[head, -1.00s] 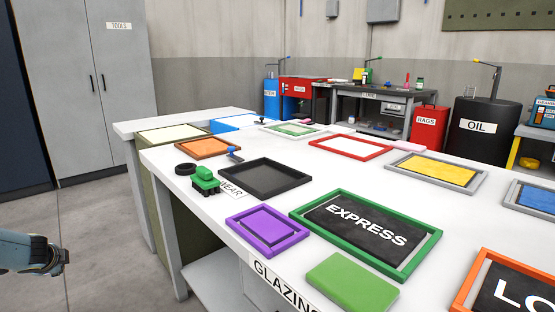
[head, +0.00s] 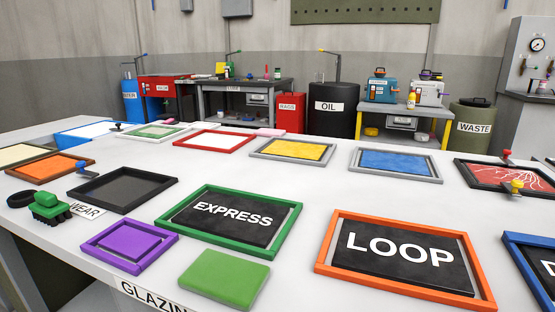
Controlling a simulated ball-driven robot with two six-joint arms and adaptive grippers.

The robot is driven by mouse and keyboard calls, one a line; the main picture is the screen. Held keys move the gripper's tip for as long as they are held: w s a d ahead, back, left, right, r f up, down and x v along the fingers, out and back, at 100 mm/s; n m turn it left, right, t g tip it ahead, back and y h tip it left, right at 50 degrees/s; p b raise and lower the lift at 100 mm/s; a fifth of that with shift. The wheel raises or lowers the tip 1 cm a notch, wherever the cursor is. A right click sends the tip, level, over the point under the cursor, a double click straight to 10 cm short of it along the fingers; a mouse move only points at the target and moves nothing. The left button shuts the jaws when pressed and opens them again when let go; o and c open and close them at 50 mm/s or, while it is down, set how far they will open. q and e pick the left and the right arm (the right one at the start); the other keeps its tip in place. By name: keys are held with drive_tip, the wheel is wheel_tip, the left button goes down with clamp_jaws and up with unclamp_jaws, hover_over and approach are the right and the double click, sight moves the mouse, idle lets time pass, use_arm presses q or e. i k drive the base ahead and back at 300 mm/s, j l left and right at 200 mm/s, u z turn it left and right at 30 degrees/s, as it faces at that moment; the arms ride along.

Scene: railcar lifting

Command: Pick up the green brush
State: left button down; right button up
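Neither of my grippers shows in the head view now.
The white table (head: 110,277) holds a purple frame (head: 124,246), a black tray (head: 124,189), a green EXPRESS frame (head: 229,220), a flat green block (head: 224,279) and an orange LOOP frame (head: 403,256).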

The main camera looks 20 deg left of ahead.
sight(47, 209)
drive_tip(key=u, duration=1.8)
